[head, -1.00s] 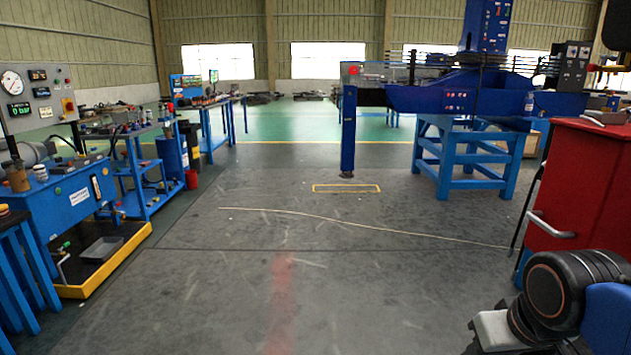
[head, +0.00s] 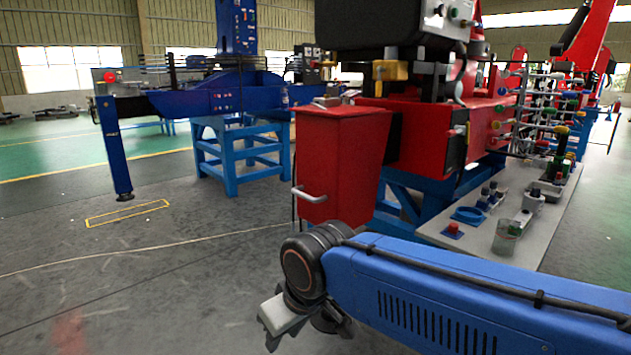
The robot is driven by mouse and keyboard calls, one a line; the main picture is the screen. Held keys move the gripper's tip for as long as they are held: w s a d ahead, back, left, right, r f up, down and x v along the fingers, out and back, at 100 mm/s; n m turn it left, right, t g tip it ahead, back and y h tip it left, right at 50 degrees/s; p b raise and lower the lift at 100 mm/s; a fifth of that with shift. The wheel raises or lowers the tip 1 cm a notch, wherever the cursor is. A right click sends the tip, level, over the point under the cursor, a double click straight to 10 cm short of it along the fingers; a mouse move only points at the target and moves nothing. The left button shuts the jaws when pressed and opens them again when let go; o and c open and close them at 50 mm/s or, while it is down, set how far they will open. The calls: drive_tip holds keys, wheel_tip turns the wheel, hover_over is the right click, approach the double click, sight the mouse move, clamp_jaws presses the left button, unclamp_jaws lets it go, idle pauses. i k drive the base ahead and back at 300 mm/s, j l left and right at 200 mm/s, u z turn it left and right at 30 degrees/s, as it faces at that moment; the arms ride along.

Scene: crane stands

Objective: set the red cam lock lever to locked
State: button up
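I cannot pick out the red cam lock lever for certain in the head view. Small red knobs and handles show on the crane stand's rack (head: 548,115) at the right, too small to tell apart. My gripper (head: 300,330) is low in the middle of the picture, at the end of my blue arm, in front of the red cabinet and well apart from the rack. Its fingers are partly hidden by the wrist, so I cannot tell whether they are open or shut. I see nothing held in it.
A red cabinet (head: 340,165) with a pale handle stands just beyond my wrist. Right of it, a grey bench top (head: 480,235) carries small fittings and a red button (head: 453,229). A blue stand (head: 232,165) is farther back. The floor at left is clear, with a thin cable (head: 150,250).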

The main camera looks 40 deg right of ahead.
sight(456, 132)
drive_tip(key=z, duration=1.95)
